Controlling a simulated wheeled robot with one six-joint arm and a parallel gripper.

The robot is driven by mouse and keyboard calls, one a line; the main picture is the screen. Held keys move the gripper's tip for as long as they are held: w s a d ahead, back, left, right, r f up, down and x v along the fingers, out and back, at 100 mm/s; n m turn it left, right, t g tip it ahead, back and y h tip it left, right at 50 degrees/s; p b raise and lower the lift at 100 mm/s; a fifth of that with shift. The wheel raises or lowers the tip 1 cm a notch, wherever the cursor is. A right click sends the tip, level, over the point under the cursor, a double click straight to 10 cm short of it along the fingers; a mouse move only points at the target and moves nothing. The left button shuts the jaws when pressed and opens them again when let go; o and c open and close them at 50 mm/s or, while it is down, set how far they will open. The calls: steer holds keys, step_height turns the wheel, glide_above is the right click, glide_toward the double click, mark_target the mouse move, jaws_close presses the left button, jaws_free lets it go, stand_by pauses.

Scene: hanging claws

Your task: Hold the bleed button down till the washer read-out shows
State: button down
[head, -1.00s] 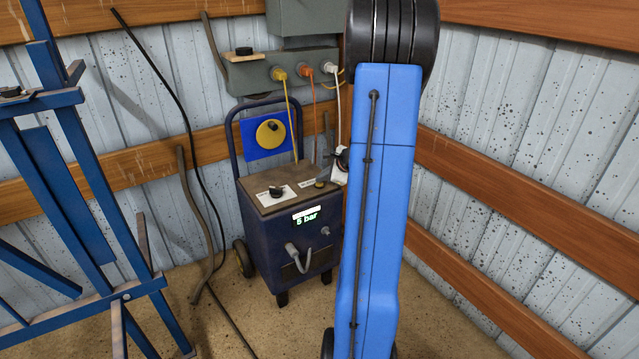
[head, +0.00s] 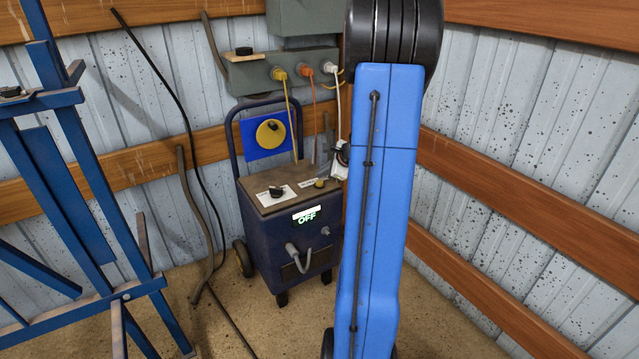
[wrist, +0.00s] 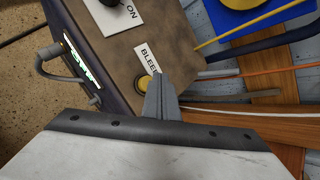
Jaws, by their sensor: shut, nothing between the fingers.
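The pressure washer (head: 285,235) is a dark blue wheeled box with a brown top. Its read-out (head: 306,216) shows "OFF" in green; it is also lit at the left of the wrist view (wrist: 78,65), too slanted to read well. The yellow bleed button (head: 320,183) sits on the top by a white label; the wrist view shows the button (wrist: 144,83) beside the "BLEED" label (wrist: 149,57). My gripper (wrist: 154,82) is shut and empty, its tips overlapping the button's right side in that view.
A black knob (head: 276,191) with an "ON" label sits left of the button. Cables hang from a grey socket box (head: 285,70) behind. A blue frame (head: 75,190) stands at the left. Ribbed walls with wooden rails close the corner.

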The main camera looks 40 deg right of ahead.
mark_target(322, 183)
steer(key=shift+r, duration=2.5)
steer(key=a+r+n+g+y, duration=0.1)
steer(key=a+r+n, duration=0.15)
steer(key=a, duration=0.55)
steer(key=a+r+n+y, duration=0.1)
steer(key=a+r+n, duration=0.1)
steer(key=a+n, duration=0.35)
steer(key=s+a+r+n+g+y, duration=0.15)
steer(key=s+a+n, duration=0.3)
steer(key=a, duration=0.55)
steer(key=s+a+r+n+g+h, duration=0.1)
steer(key=s+a+r+n, duration=0.3)
steer(key=a, duration=0.7)
steer(key=s+a+f+n+h, duration=0.1)
steer(key=s+a+n, duration=0.2)
steer(key=s, duration=0.7)
steer(key=s+a+f+n+h, duration=0.1)
steer(key=s+a+f+n, duration=0.1)
steer(key=s+n, duration=0.6)
steer(key=shift+s+a+g, duration=0.45)
steer(key=shift+s+a, duration=0.45)
steer(key=shift+s, duration=0.05)
